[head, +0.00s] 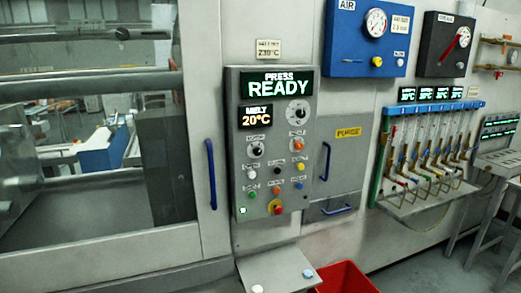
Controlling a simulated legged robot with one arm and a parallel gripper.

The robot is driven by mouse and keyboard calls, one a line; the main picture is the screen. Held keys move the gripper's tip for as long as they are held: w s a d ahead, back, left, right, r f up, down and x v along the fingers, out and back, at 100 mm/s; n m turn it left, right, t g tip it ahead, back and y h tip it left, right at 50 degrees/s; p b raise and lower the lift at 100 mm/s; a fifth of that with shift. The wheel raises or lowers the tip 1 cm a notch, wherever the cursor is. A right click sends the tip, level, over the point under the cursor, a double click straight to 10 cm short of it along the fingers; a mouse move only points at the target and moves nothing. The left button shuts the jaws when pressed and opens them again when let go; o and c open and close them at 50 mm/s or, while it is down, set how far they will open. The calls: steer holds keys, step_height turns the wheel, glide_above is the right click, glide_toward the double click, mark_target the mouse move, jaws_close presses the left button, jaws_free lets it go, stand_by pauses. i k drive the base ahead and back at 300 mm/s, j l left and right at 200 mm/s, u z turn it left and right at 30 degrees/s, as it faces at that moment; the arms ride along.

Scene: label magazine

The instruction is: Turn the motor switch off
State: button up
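A grey control panel (235,130) stands on the press front at the middle of the head view. Its green display (277,84) reads PRESS READY, and a smaller display (256,117) reads MELT 20°C. My gripper is not in view.
A blue AIR panel (345,70) with a gauge and a PURGE door (347,150) are to the right. A red bin (345,280) and a grey ledge (265,268) sit below. A blue-handled glass door (80,200) is at left. Grey floor shows at lower right.

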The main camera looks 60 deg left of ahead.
mark_target(257, 151)
steer(key=u, duration=2)
